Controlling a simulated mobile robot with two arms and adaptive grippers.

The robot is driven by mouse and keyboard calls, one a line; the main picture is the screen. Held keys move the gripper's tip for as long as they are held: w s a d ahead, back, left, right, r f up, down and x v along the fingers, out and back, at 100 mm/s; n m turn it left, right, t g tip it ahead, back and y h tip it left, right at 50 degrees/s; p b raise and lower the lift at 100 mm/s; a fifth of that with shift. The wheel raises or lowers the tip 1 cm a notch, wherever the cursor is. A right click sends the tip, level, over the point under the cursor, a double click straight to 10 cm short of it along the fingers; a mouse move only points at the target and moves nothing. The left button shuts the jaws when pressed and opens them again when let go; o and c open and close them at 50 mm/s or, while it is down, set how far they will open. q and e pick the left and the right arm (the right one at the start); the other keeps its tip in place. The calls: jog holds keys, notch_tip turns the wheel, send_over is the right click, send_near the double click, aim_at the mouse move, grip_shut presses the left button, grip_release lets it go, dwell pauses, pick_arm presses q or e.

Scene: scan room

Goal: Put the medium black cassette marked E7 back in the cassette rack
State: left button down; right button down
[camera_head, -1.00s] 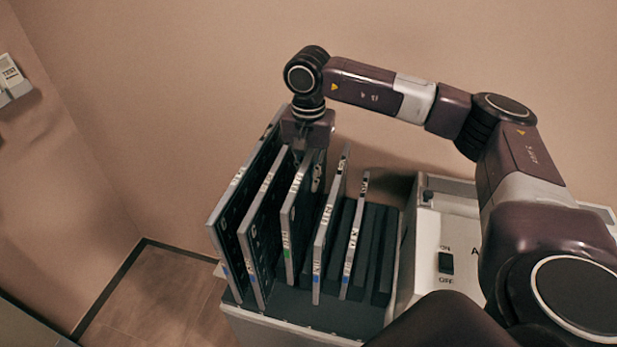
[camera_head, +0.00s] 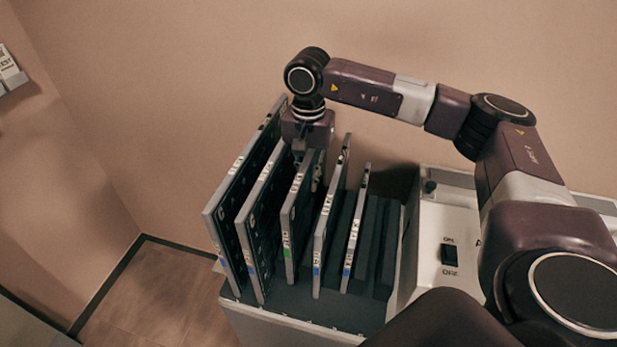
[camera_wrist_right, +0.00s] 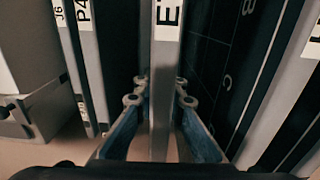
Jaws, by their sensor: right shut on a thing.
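My right gripper (camera_head: 310,150) is shut on a thin grey-edged black cassette (camera_head: 288,225) with a green mark on its edge. In the right wrist view the fingers (camera_wrist_right: 160,92) grip this cassette's edge (camera_wrist_right: 162,70), and its white label shows an "E"; the rest of the label is unclear. The cassette stands upright among others in the cassette rack (camera_head: 310,308), its lower end down near the rack's dark floor. I cannot tell if it is fully seated. My left gripper is not in view.
Two taller cassettes (camera_head: 241,218) stand close on the left. Two blue-marked cassettes (camera_head: 321,245) (camera_head: 354,240) stand on the right, then dark dividers (camera_head: 385,255). A white unit with an ON/OFF switch (camera_head: 449,255) adjoins the rack. The wall is behind.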

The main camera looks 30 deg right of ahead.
aim_at(308, 155)
jog(key=shift+f+b, duration=1.4)
jog(key=shift+f, duration=0.4)
jog(key=shift+w, duration=0.1)
jog(key=c, duration=1.9)
grip_release()
jog(key=shift+f, duration=0.1)
notch_tip(308, 155, up, 12)
jog(key=shift+r, duration=0.1)
